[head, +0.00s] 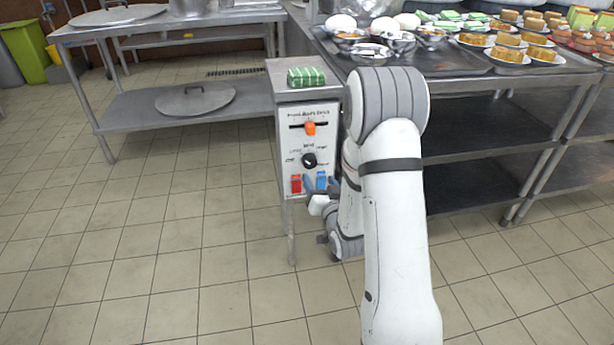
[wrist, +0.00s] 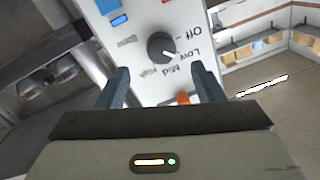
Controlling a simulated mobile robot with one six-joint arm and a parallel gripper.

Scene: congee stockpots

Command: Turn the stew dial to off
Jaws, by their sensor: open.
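The stew dial is a round black knob (head: 309,160) on the white front panel (head: 292,148) of a narrow metal stand. In the wrist view the knob (wrist: 161,46) sits upside down, with Off, Low, Mid and High labels around it. Its white mark points roughly toward Low, but the exact setting is hard to tell. My gripper (head: 322,190) is low in front of the panel, below the dial. In the wrist view my gripper (wrist: 160,70) is open and empty, its two fingers apart on either side of the panel; the dial lies between and beyond the tips.
An orange slider (head: 310,128) is above the dial; a red switch (head: 296,184) and a blue switch (head: 321,181) are below it. A green striped block (head: 306,76) lies on top of the stand. A food-laden metal table (head: 450,88) stands right. Floor at left is clear.

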